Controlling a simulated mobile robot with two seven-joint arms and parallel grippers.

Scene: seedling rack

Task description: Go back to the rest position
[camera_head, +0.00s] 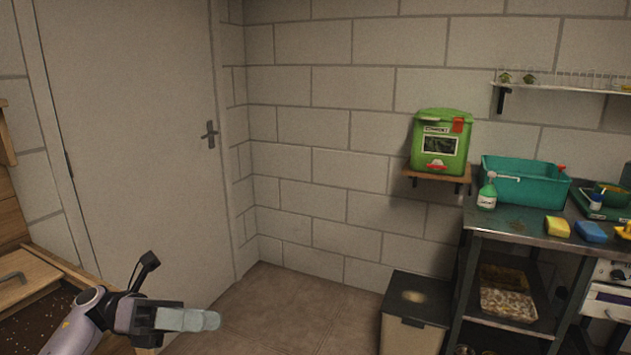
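My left gripper (205,320) is at the lower left of the head view, at the end of my arm that comes in from the bottom left. Its pale grey fingers point to the right and overlap in this view, so I cannot tell whether they are open or shut. I see nothing held at the fingertips. It is in front of the floor by the door. My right gripper is not in view.
A wooden planter bed with soil (40,318) is at the left. A closed grey door (130,150) is behind. A lidded bin (412,318) stands beside a metal bench (520,224). A green box (440,143) sits on a wall shelf. The middle floor (285,305) is clear.

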